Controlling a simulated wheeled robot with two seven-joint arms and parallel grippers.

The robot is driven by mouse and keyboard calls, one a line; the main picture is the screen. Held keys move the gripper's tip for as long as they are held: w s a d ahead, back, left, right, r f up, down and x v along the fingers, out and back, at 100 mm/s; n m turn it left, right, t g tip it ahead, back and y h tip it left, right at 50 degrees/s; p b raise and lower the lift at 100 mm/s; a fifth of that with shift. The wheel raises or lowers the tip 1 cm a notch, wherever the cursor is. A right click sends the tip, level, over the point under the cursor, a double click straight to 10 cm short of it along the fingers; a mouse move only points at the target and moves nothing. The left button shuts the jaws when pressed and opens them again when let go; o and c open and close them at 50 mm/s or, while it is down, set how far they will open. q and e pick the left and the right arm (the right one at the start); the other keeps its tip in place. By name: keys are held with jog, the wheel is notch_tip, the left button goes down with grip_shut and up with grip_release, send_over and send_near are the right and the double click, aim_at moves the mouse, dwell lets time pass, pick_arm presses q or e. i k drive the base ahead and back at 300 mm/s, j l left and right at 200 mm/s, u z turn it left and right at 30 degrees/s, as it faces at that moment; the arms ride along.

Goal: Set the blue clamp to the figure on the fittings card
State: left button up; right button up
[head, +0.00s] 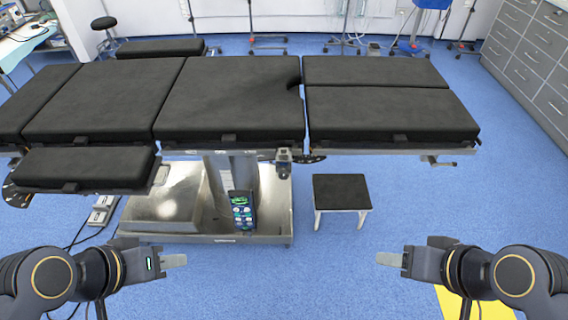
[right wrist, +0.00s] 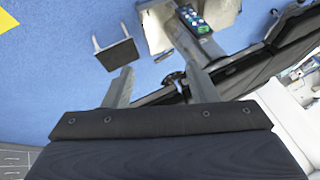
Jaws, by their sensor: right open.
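The operating table (head: 228,97) with black pads stands across the head view. A small grey clamp-like fitting (head: 283,160) sits on its near side rail; I cannot make out any blue on it. I cannot make out a fittings card in either view. My left gripper (head: 176,260) is in front of the table base, its fingers seen edge-on, so I cannot tell whether it is open. My right gripper (head: 388,259) is on the right, apart from the table. In the right wrist view (right wrist: 158,88) its fingers are spread with nothing between them.
A black-topped step stool (head: 341,192) stands on the blue floor right of the metal table base (head: 165,205). A hand control (head: 242,212) with coloured buttons rests against the base. A yellow patch (head: 455,304) is at lower right. Grey drawers (head: 530,50) line the right wall.

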aim_at(283, 159)
jog(key=u, duration=2.95)
jog(key=i+u, duration=0.35)
jog(key=i+l+u, duration=0.15)
jog(key=u, duration=0.2)
jog(key=i+l+u, duration=0.35)
jog(key=k+j, duration=0.1)
jog(key=j, duration=0.05)
